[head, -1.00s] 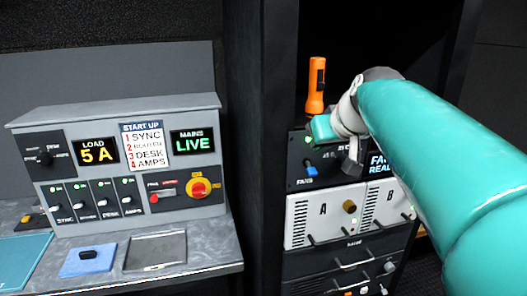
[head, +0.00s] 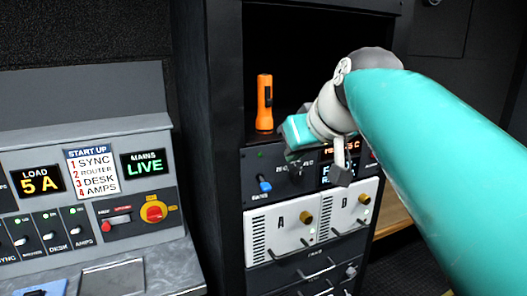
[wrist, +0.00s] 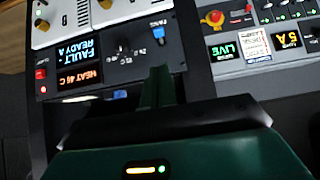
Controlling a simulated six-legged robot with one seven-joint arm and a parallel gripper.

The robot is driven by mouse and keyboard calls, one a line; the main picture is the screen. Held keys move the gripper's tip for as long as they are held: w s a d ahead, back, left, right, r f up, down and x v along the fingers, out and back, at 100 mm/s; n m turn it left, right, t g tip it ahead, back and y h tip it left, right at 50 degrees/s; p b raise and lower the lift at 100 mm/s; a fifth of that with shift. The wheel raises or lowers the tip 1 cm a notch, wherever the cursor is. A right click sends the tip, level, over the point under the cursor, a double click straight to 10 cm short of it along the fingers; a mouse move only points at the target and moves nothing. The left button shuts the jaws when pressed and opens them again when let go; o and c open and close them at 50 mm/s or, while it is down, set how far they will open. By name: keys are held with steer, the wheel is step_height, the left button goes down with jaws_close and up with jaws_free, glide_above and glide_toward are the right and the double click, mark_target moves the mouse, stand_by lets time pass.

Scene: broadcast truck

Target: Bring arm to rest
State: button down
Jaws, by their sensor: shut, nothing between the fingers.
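My teal arm (head: 430,150) reaches in from the right in the head view and is bent at its grey wrist joint, in front of the equipment rack. My gripper (wrist: 160,75) shows in the wrist view as dark green fingers close together, shut with nothing between them. They point toward the rack's control panel (wrist: 110,60), which looks upside down there. In the head view the hand covers part of that panel (head: 258,165), and the fingertips are hard to make out. I cannot tell the exact gap between gripper and panel.
An orange flashlight (head: 264,103) stands upright on the rack ledge, left of the hand. Below are white A and B modules (head: 275,228). The grey start-up console (head: 90,200) stands at left, its display reading LIVE. Open dark rack space lies above the ledge.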

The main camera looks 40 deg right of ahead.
steer(key=s+a+f+n+g+y, duration=0.1)
steer(key=a+f+n+g+y, duration=0.1)
steer(key=a+f, duration=2.1)
step_height(320, 180, down, 3)
steer(key=shift+a+r+n+g+y, duration=0.2)
steer(key=shift+n+g+y, duration=0.1)
steer(key=shift+n+g, duration=0.3)
steer(key=shift+d, duration=0.2)
